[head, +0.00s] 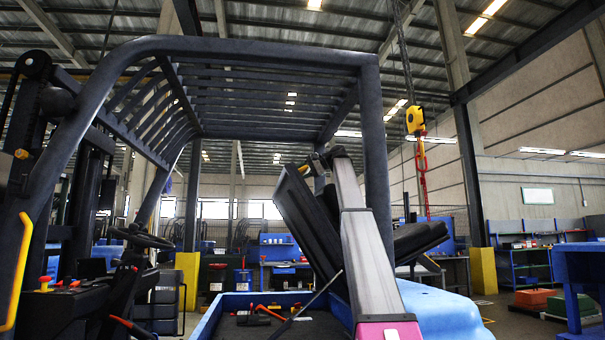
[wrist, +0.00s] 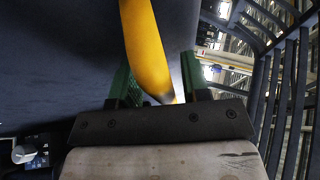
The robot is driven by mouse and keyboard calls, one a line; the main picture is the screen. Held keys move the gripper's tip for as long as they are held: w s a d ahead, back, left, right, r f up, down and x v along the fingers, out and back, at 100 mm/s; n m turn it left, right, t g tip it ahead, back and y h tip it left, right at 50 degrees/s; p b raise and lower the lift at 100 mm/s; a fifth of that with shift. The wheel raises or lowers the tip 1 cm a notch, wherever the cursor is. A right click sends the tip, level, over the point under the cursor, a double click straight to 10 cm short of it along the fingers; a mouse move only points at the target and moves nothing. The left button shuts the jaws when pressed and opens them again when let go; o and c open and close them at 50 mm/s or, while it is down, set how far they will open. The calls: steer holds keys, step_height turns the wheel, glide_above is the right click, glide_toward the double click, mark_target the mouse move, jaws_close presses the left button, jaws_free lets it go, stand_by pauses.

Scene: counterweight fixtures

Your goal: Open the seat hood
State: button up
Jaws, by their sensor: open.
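The seat hood (head: 301,212) is a dark panel on the forklift, tilted steeply up in the head view, with the black seat (head: 421,241) behind it to the right. Below it a blue-edged compartment stands open. A yellow handle (head: 304,168) shows at the hood's upper edge. In the wrist view the yellow handle (wrist: 146,45) runs between the green fingers of my gripper (wrist: 160,85), beside the dark hood surface (wrist: 55,60). My gripper is open around the handle. Whether a finger touches it I cannot tell. In the head view my arm hides part of the hood.
The overhead guard (head: 258,47) spans above, with a post (head: 376,180) close right of my arm. A thin black rod (head: 308,304) slants over the compartment, where red-handled tools (head: 268,312) lie. The steering wheel (head: 142,237) is at left. A yellow hoist (head: 415,120) hangs right.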

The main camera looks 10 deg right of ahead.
steer(key=shift+s, duration=0.1)
steer(key=v, duration=0.7)
steer(key=shift+d, duration=0.2)
steer(key=shift+s+r, duration=0.1)
steer(key=shift+s, duration=0.1)
